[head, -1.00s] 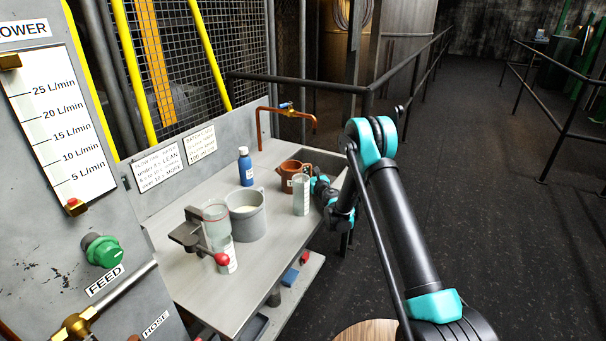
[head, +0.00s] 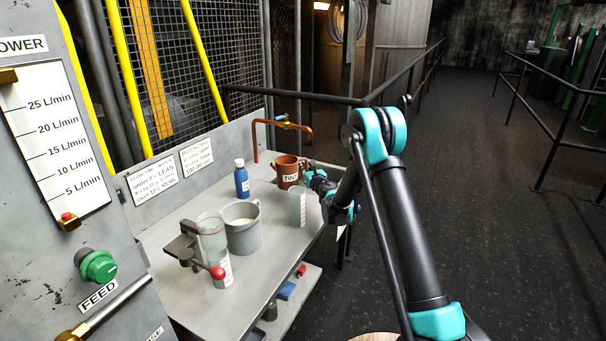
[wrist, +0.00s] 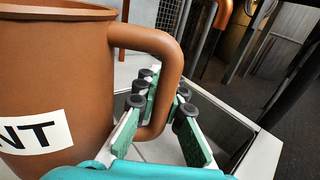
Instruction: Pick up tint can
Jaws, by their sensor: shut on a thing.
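The tint can (head: 287,168) is a brown mug-like can with a white TINT label and a loop handle. It is upright over the back right of the grey bench, behind a clear beaker. Whether its base touches the bench is unclear. In the wrist view the can (wrist: 55,75) fills the left side, its handle curving down to the fingers. My gripper (head: 308,172) is at the right side of the can. In the wrist view my gripper (wrist: 160,125) has its green-padded fingers on either side of the handle, shut on it.
On the bench (head: 180,279) stand a clear beaker (head: 297,209), a blue bottle (head: 242,182), a grey pot (head: 243,235) and a clear cylinder in a holder with a red knob (head: 217,272). A copper tap (head: 284,127) stands at the back. A dark railing (head: 300,96) runs behind.

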